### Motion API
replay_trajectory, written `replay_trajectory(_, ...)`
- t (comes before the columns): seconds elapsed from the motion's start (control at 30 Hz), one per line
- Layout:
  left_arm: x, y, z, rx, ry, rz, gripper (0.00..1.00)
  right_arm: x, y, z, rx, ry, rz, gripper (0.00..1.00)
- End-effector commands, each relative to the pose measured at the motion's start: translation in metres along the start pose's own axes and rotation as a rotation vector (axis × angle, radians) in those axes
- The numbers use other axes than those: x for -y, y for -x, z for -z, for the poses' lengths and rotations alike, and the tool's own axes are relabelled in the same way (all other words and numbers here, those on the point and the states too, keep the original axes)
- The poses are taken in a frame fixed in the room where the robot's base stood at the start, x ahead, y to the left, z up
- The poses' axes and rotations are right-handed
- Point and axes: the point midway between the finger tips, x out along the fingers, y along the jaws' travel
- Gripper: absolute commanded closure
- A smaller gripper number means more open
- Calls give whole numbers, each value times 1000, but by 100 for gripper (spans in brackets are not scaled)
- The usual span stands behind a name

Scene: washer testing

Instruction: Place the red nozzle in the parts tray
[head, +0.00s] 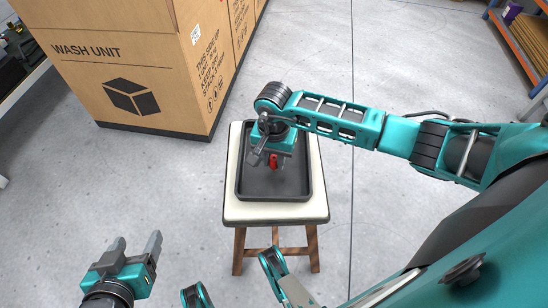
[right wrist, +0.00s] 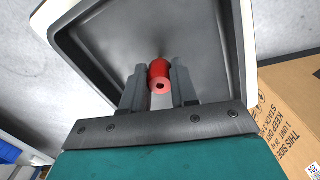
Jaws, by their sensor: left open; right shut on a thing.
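The red nozzle (head: 273,160) is a small red cylinder. It also shows in the right wrist view (right wrist: 161,78) between the two dark fingers. My right gripper (head: 275,163) is shut on it and holds it over the black parts tray (head: 272,190). I cannot tell how high above the tray floor it is. The tray shows in the right wrist view (right wrist: 110,45) around and behind the nozzle. It rests on a white-topped stool (head: 232,208). My left gripper (head: 133,251) is open and empty at the lower left, away from the stool.
A large cardboard box (head: 125,60) marked WASH UNIT stands behind and left of the stool, with more boxes beyond. Shelving (head: 520,40) stands at the far right, and a dark shelf or bench at the far left. The grey floor around the stool is mostly clear.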

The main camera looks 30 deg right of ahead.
Motion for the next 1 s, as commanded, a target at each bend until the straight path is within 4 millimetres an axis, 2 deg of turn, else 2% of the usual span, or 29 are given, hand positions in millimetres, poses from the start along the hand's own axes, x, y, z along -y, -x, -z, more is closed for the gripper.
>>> replay_trajectory(0.13, 0, -2, -2, -3, -1, -1, 34, 0, -4, 0, -1, 0, 0, 100)
replay_trajectory(0.17, 0, -1, -1, -3, -1, -2, 34, 0, -3, 0, -1, 0, 0, 70)
replay_trajectory(0.4, 0, -1, -1, 0, -1, -2, 34, 0, -3, 0, 0, 0, 0, 47)
replay_trajectory(0.63, 0, -1, -1, 1, -2, -2, 34, 0, -2, 0, 0, 0, 0, 46)
replay_trajectory(0.77, 0, 1, 2, 2, -2, 0, 34, 0, 5, 0, 0, 0, 1, 46)
replay_trajectory(1.0, 3, 7, 9, 2, -3, 10, 34, 0, 53, 2, -4, 1, 2, 46)
